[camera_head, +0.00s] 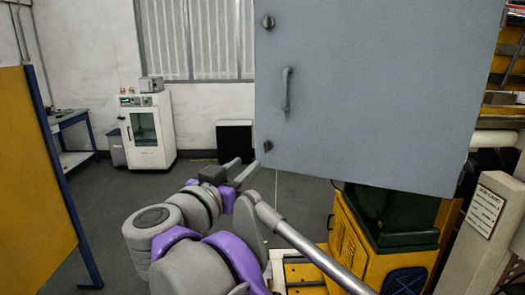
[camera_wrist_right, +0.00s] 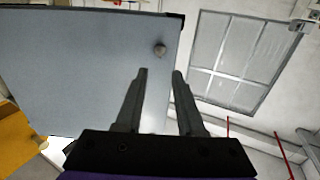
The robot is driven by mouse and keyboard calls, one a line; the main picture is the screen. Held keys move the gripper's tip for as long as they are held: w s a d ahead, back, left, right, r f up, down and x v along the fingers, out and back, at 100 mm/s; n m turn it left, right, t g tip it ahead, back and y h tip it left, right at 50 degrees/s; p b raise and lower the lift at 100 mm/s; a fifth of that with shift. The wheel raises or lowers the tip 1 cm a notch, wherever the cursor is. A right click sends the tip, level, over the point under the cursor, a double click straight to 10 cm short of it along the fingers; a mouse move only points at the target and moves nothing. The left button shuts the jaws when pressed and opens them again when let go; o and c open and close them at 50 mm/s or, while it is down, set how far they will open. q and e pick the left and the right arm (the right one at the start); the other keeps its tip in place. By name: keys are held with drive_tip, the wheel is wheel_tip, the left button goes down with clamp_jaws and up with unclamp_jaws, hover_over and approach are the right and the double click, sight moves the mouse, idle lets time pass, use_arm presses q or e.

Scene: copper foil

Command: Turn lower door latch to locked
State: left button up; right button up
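The grey door panel (camera_head: 370,90) fills the upper middle of the head view. Its lower latch (camera_head: 267,146) is a small dark knob near the bottom left corner. My right gripper (camera_head: 249,163) is just below and left of this latch, apart from it in the picture. The wrist view shows the right gripper (camera_wrist_right: 160,72) open and empty. A round latch knob (camera_wrist_right: 160,50) is in line with the gap between its fingertips, beyond them. The latch's turn angle is too small to read. My left gripper is not in view.
The door also has an upper latch (camera_head: 268,22) and a bar handle (camera_head: 287,90). A yellow and green machine (camera_head: 385,225) stands below it. A yellow panel (camera_head: 35,170) is at left, a white cabinet (camera_head: 147,130) at the back. Open floor lies between them.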

sight(266, 147)
drive_tip(key=p+x, duration=0.1)
drive_tip(key=x, duration=0.9)
drive_tip(key=shift+w+r, duration=0.1)
clamp_jaws()
